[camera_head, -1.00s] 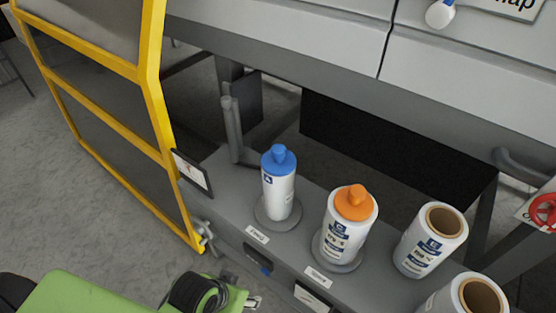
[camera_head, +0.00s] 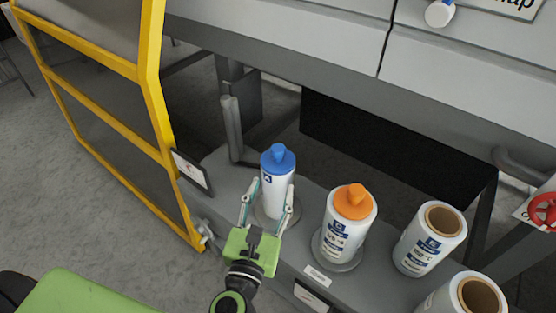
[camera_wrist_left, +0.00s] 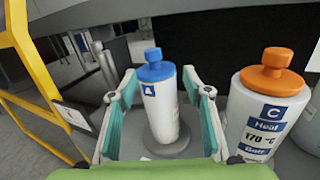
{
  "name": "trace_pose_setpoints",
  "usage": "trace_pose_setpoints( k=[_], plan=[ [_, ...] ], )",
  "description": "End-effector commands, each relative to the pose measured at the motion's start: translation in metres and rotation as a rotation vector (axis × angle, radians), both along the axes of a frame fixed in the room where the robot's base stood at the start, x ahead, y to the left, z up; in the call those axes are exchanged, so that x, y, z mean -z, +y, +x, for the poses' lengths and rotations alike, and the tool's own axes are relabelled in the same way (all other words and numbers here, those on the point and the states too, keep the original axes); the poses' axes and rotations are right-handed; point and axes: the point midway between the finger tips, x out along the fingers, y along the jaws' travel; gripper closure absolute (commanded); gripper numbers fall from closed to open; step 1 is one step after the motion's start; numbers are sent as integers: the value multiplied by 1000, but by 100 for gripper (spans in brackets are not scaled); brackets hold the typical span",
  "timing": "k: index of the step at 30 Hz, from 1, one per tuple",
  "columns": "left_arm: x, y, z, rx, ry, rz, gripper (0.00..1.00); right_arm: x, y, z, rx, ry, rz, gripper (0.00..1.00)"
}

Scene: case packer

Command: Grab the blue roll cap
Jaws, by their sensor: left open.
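The blue roll cap (camera_head: 278,158) sits on top of a white labelled roll (camera_head: 276,190) that stands upright on a round grey base. It also shows in the left wrist view (camera_wrist_left: 155,66). My left gripper (camera_head: 267,200) is open in front of this roll, with its fingers to either side of the roll body and below the cap. In the left wrist view the open fingers (camera_wrist_left: 160,100) frame the roll, and nothing is held. My right gripper is not in view.
A roll with an orange cap (camera_head: 354,202) stands close on the right. Two uncapped rolls, one of them here (camera_head: 430,240), stand further right on the grey shelf. A yellow-framed guard door (camera_head: 155,110) is on the left. The grey machine housing (camera_head: 300,60) overhangs behind.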

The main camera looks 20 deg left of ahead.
Motion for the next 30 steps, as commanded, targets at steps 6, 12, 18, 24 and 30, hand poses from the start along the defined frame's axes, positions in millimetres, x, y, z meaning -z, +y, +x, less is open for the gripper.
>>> trace_pose_setpoints(
  k=[6, 12, 18, 24, 30],
  plan=[
    [3, 9, 17, -39, 15, -72, 55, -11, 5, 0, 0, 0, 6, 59],
    [3, 13, 53, -36, 15, -69, 55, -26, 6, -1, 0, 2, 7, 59],
    [5, 15, 79, -36, 15, -67, 55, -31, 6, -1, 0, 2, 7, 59],
    [7, 17, 90, -36, 16, -66, 55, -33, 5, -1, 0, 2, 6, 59],
    [11, 24, 118, -36, 14, -65, 55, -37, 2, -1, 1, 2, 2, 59]
  ],
)
